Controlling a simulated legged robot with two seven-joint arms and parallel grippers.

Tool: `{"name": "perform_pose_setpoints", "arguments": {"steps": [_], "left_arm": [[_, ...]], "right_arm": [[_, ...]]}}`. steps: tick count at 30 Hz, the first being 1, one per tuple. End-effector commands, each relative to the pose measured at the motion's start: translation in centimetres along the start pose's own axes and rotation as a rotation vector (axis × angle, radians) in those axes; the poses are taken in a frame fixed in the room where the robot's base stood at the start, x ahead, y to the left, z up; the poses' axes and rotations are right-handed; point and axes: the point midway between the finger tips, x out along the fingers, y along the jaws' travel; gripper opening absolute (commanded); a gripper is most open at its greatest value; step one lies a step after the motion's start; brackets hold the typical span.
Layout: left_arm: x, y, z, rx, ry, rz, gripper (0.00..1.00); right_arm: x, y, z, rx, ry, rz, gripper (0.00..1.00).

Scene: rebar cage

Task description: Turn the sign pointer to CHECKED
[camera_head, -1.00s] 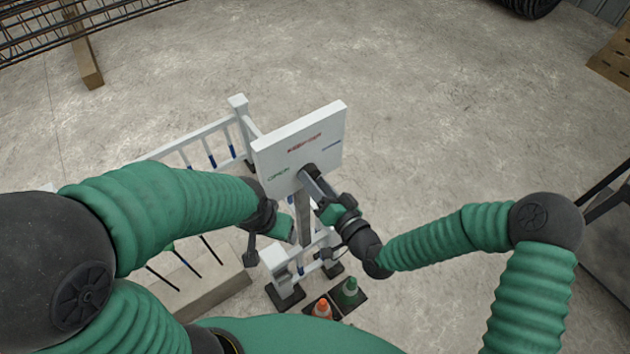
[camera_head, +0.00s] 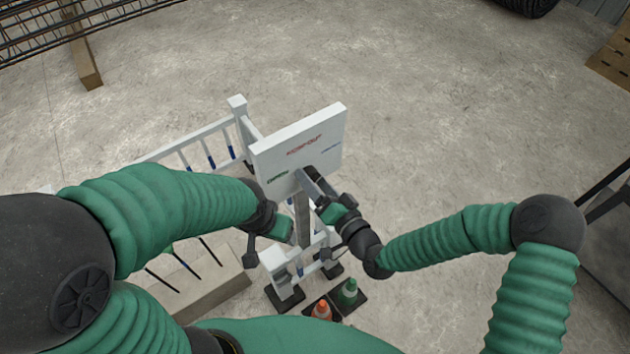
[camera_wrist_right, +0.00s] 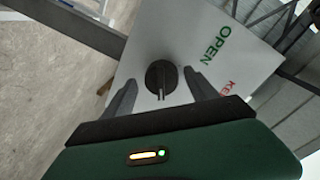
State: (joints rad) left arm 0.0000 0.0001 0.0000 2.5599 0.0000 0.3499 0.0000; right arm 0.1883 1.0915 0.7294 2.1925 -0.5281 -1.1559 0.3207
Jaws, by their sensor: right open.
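The white sign board (camera_head: 310,135) stands tilted on a grey post. In the right wrist view the board (camera_wrist_right: 192,48) shows a green OPEN and part of a red word. The round black pointer knob (camera_wrist_right: 160,78) has a pale line toward the bottom of that view. My right gripper (camera_wrist_right: 160,80) is open, its fingers on either side of the knob with gaps visible; contact is unclear.
A white railing (camera_head: 190,140) stands behind and below the sign. An orange cone (camera_head: 322,309) and a green cone (camera_head: 348,290) stand near its base. A concrete block (camera_head: 205,285) with dark bars is at left.

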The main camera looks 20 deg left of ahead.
Motion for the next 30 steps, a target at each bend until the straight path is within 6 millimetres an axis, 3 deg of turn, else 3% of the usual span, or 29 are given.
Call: {"name": "perform_pose_setpoints", "arguments": {"steps": [8, 11, 19, 21, 24, 30], "left_arm": [[0.2, 0.0, 0.1, 0.000, 0.000, 0.000, 0.72], [0.5, 0.0, 0.1, 0.000, 0.000, 0.000, 0.72], [1.3, 0.0, 0.3, 0.000, 0.000, 0.000, 0.72], [-1.8, 0.0, -0.4, 0.000, -0.002, 0.000, 0.72], [-3.6, 0.0, -0.9, 0.000, 0.001, 0.000, 0.72], [-5.0, 0.0, -1.2, 0.000, 0.000, 0.000, 0.72]], "right_arm": [[-1.2, 0.1, 0.1, -0.001, -0.003, 0.001, 0.67], [-3.3, 0.2, 0.2, 0.001, -0.004, 0.003, 0.67], [-11.4, 0.4, 0.2, 0.002, -0.002, 0.007, 0.67], [-12.5, -0.7, -0.8, 0.007, -0.004, 0.006, 0.67], [-13.9, -0.7, -0.6, 0.007, -0.004, 0.005, 0.67], [-16.4, -0.1, -0.2, 0.003, -0.002, 0.004, 0.67]]}}
